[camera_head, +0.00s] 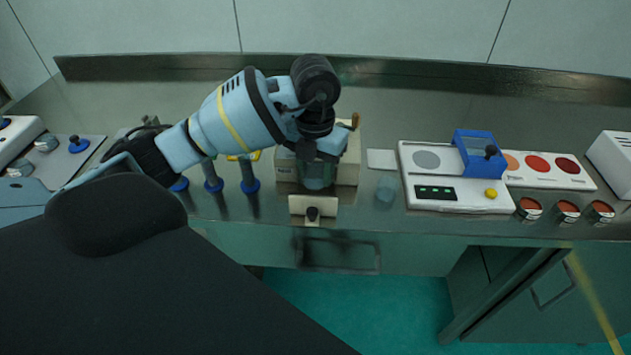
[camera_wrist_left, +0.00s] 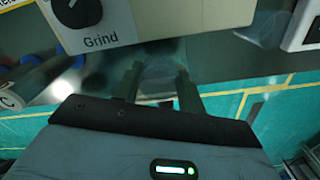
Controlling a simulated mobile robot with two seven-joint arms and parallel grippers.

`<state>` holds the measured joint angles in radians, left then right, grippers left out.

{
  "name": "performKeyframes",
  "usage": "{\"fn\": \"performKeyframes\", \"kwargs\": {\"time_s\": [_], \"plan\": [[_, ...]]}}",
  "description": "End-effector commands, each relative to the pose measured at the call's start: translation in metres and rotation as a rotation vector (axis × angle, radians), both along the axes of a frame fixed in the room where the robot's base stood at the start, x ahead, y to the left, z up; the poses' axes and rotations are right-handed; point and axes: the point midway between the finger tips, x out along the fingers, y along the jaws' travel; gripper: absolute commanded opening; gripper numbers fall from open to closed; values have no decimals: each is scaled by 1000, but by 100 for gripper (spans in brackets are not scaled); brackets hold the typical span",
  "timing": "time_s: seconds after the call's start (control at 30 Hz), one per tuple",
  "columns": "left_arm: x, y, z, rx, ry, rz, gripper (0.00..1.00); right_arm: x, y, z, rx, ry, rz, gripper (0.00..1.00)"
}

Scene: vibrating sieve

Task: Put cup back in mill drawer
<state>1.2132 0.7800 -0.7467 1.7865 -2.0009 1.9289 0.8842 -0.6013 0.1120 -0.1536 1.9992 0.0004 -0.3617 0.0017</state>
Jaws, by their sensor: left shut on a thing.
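My left gripper (camera_head: 318,160) is over the front of the cream mill (camera_head: 349,165), pointing down. It is shut on a translucent greenish cup (camera_head: 318,182), which is partly hidden by the gripper. A cream drawer front (camera_head: 298,206) with a dark knob shows just in front of the cup, apart from the mill body. In the left wrist view, the two fingers (camera_wrist_left: 158,70) flank the faint clear cup (camera_wrist_left: 160,55). The mill's dial panel marked "Grind" (camera_wrist_left: 108,22) is at upper left there. I cannot tell whether the cup touches the drawer. My right gripper is out of view.
A clear vessel (camera_head: 386,188) stands on the bench right of the mill. Further right are a white device (camera_head: 455,195) with a blue cover (camera_head: 478,150) and several small red-topped tins (camera_head: 568,210). Blue-based tools (camera_head: 213,185) stand left of the mill. The bench edge is close in front.

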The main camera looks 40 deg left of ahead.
Motion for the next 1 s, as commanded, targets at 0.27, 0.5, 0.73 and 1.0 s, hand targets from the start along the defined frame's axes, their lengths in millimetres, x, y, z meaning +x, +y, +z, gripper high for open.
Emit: {"fn": "performKeyframes", "kwargs": {"time_s": [0.27,0.5,0.73,1.0], "plan": [[-1,0,-24,-1,4,0,18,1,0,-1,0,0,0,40],[0,0,-37,-1,-1,0,18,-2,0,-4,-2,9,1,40],[0,0,-40,0,0,0,18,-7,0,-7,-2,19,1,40],[0,0,-40,0,0,0,62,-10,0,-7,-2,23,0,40]]}}
